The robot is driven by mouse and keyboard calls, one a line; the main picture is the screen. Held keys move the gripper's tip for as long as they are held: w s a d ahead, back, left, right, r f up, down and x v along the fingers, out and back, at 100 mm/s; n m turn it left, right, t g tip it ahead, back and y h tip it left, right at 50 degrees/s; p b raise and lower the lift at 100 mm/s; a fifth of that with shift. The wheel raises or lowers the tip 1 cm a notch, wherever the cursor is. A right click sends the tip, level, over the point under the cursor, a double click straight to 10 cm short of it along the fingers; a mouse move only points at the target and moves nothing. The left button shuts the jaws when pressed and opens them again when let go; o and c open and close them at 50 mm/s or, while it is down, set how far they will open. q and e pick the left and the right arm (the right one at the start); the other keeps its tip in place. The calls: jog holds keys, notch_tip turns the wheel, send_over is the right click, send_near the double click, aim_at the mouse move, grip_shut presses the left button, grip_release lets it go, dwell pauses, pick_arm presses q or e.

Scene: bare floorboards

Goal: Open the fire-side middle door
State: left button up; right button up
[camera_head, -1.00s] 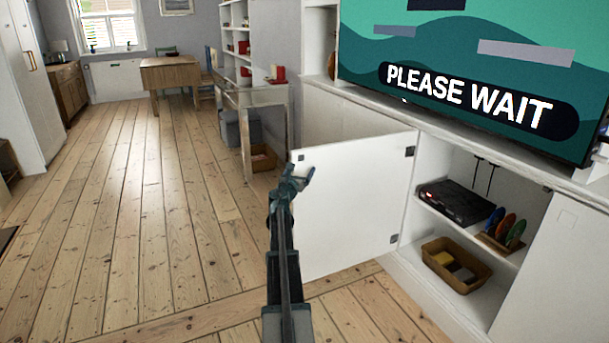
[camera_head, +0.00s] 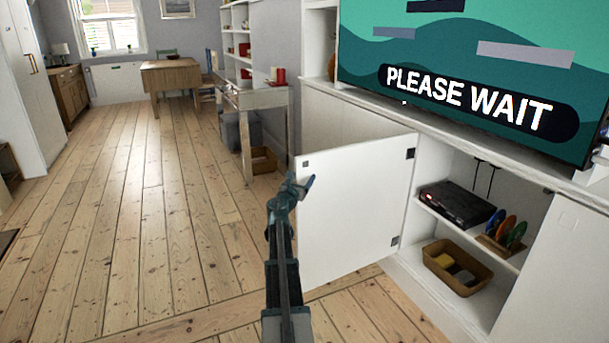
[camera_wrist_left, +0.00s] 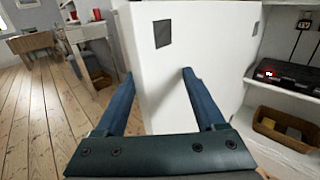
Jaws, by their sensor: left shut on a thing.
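The white cabinet door (camera_head: 350,215) below the TV stands swung wide open, hinged at its right edge. In the left wrist view the white door (camera_wrist_left: 215,50) fills the middle, with a dark square plate near its top corner. My left gripper (camera_head: 302,185) is at the door's free edge, near its upper corner. The cabinet opening (camera_head: 470,215) shows two shelf levels. My right gripper is not in view.
A black box (camera_head: 457,204) and coloured discs (camera_head: 505,229) sit on the cabinet shelf, with a basket (camera_head: 455,265) below. The TV (camera_head: 470,75) stands on top. A desk (camera_head: 245,97) is beyond the door. The floorboards (camera_head: 150,220) to the left are clear.

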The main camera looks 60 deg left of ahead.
pick_arm(q)
jog(key=v, duration=1)
jog(key=shift+s+a, duration=0.3)
jog(key=shift+a, duration=0.1)
jog(key=w+d+n+g+y, duration=0.2)
jog(key=w+d+n, duration=0.9)
jog(key=w, duration=0.4)
jog(key=w+d+f+n+g+h, duration=0.25)
jog(key=d+f, duration=0.25)
jog(key=d, duration=0.7)
jog(key=w+d+f+n+g+h, duration=0.1)
jog(key=w+d+f+n+h, duration=0.2)
jog(key=d, duration=0.8)
jog(key=w+d+f+n+g+h, duration=0.1)
jog(key=w+d+f+n, duration=0.35)
jog(key=d, duration=0.75)
jog(key=s+d+f+n+g+h, duration=0.1)
jog(key=s+d+f+g+h, duration=0.15)
jog(key=s+d, duration=0.55)
jog(key=s+d+f+n+g+h, duration=0.15)
jog(key=s+d+f, duration=0.3)
jog(key=d, duration=0.85)
jog(key=s+d+f+g+h, duration=0.25)
jog(key=s+d, duration=0.35)
jog(key=d, duration=0.4)
notch_tip(320, 180, up, 35)
jog(key=p, duration=3.4)
jog(key=shift+s+d+f+g, duration=0.2)
jog(key=shift+s+d+g, duration=0.1)
jog(key=shift+s+d, duration=0.1)
